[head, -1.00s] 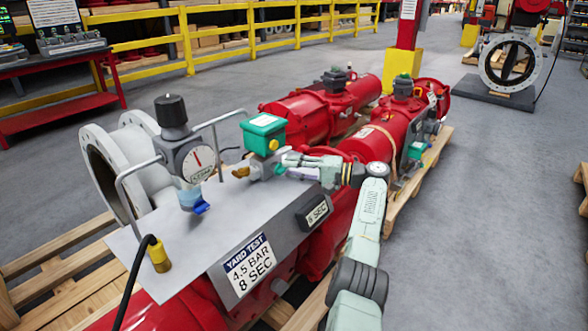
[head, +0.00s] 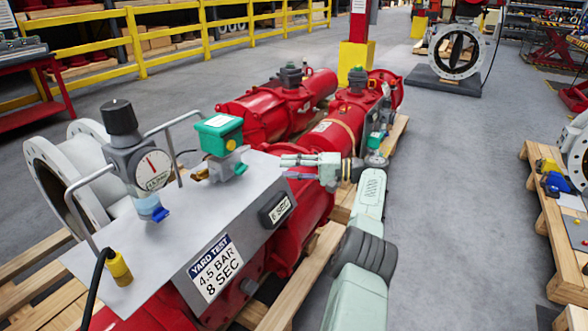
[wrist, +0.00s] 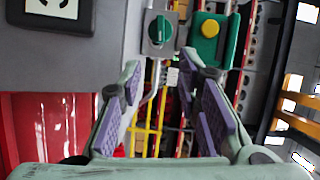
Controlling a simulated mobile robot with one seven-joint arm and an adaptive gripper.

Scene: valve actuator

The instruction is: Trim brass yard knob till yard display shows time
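The brass-yellow round knob (head: 231,145) is on the front of a green box (head: 220,133) on the grey yard test plate. A green box with a yellow round knob (wrist: 210,28) also shows at the top of the wrist view. The small dark yard display (head: 277,209) is on the panel's sloped face; it shows a digit and "SEC", the digit too small to read surely. My gripper (head: 292,168) is right of the green box, fingers pointing left, apart from the knob. In the wrist view its purple-padded fingers (wrist: 172,105) are spread, with nothing between them.
A pressure gauge (head: 152,170) with a black top and two bent metal handles stand left of the green box. A sign (head: 215,269) reads "YARD TEST 4.5 BAR 8 SEC". Red actuator cylinders (head: 275,107) lie behind. A pallet (head: 548,225) is at right; the floor between is clear.

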